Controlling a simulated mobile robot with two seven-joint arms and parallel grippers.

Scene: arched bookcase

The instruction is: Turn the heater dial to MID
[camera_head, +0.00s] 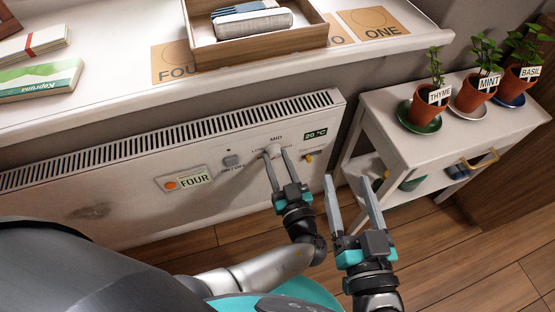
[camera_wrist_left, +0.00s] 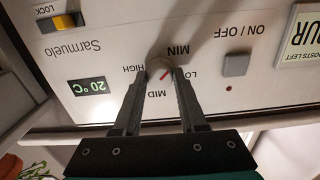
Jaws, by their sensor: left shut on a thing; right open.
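The heater (camera_head: 110,195) is a long white panel with a slotted top under the window ledge. Its small light dial (camera_head: 273,149) sits below the printed word MID, with LOW to the left. The dial also shows in the left wrist view (camera_wrist_left: 159,66), with a red mark on its face; the fingers partly cover it, and the mark's exact setting is hard to tell. My left gripper (camera_head: 275,154) is shut on the dial, one finger on each side. My right gripper (camera_head: 346,180) is open and empty, in front of the heater's right end.
An on/off button (camera_head: 232,160), a FOUR plate (camera_head: 194,179), a 20 °C display (camera_wrist_left: 88,86) and a yellow lock slider (camera_wrist_left: 62,22) surround the dial. A white stand (camera_head: 420,150) with potted herbs is at right. A wooden tray (camera_head: 270,48) lies on the ledge.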

